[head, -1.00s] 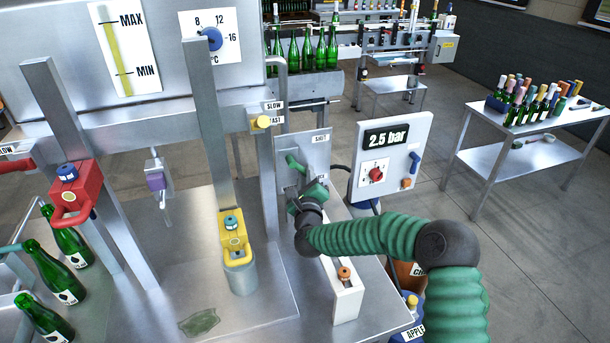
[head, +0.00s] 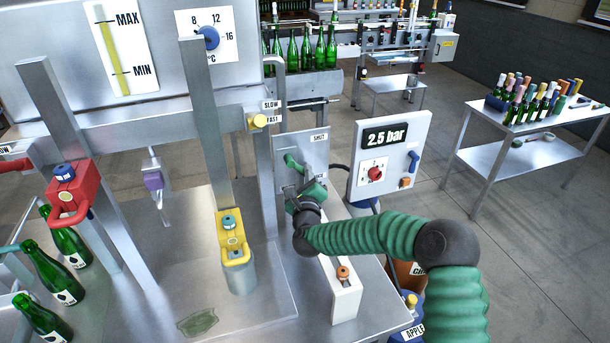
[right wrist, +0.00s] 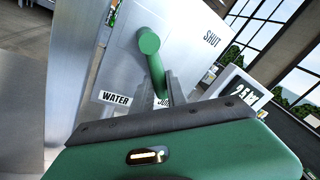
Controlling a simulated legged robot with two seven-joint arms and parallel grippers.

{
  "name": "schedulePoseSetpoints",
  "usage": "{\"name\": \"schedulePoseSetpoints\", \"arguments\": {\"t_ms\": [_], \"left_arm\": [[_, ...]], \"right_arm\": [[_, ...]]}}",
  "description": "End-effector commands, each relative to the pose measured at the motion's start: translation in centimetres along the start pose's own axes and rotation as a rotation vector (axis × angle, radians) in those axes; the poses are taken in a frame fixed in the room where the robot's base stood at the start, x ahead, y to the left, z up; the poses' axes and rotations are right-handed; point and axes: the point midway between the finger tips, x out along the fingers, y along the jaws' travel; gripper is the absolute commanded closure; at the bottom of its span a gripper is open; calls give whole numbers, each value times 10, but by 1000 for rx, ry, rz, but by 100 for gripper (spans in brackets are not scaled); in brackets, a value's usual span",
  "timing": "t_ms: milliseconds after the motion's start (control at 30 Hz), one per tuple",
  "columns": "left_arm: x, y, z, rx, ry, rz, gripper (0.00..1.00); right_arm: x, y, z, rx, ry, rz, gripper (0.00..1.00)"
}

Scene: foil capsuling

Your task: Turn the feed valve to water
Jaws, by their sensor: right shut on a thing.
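The feed valve has a green lever (right wrist: 155,68) on a grey plate (right wrist: 190,60) marked SHUT, WATER and JUICE. In the right wrist view the lever runs from its round pivot down between my fingers, its lower end in front of the partly hidden JUICE label (right wrist: 163,102). The WATER label (right wrist: 115,98) lies left of it. In the head view the lever (head: 292,161) shows above my right gripper (head: 304,184), which is shut on it and hides its lower part. My left gripper is not in view.
A panel (head: 415,135) reading 2.5 bar stands just right of the valve. A white block with an orange-topped part (head: 345,300) is below my right forearm. A steel post (head: 210,130) and a yellow fitting (head: 232,235) stand to the left.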

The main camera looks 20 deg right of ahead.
Motion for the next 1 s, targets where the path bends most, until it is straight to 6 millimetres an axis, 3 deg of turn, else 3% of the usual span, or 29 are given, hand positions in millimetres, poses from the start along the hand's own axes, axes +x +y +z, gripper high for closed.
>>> {"name": "schedulePoseSetpoints", "arguments": {"t_ms": [1000], "left_arm": [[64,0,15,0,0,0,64]], "right_arm": [[-8,27,18,667,116,122,100]]}}
